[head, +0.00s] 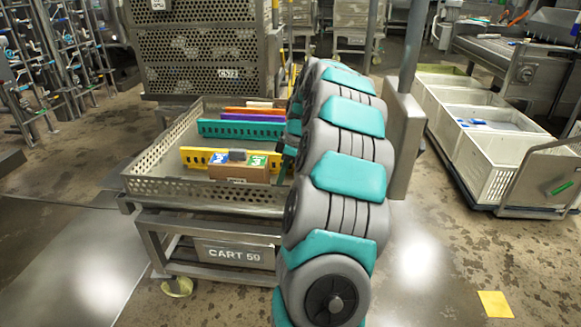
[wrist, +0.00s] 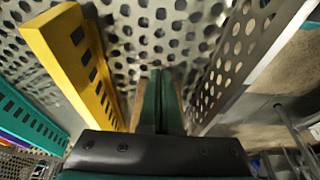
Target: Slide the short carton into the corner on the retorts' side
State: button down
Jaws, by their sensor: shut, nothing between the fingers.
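The short carton (head: 240,173) is a low brown box with blue and green patches on top. In the head view it sits in the perforated metal tray (head: 150,188), in front of the yellow slotted bar (head: 196,157). My gripper (wrist: 157,74) is shut and points down at the tray floor in the wrist view. The yellow bar (wrist: 68,55) is left of it and the perforated tray wall (wrist: 243,50) is right of it. Thin brown edges show beside the fingers; I cannot tell if they touch. My arm hides the tray's right side in the head view.
Teal (head: 238,129), purple (head: 240,118) and orange (head: 248,110) bars lie farther back in the tray. The tray rests on the cart marked CART 69 (head: 235,254). A perforated metal crate (head: 200,60) stands behind. White bins (head: 495,160) stand at the right.

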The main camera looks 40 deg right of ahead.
jog(key=shift+w+a, duration=0.75)
jog(key=shift+w, duration=0.1)
jog(key=shift+w+a, duration=0.1)
jog(key=w+a, duration=0.5)
jog(key=w, duration=0.1)
jog(key=w+a, duration=0.5)
jog(key=w, duration=0.1)
jog(key=w+a, duration=0.6)
jog(key=shift+w, duration=0.35)
jog(key=shift+s+d, duration=0.1)
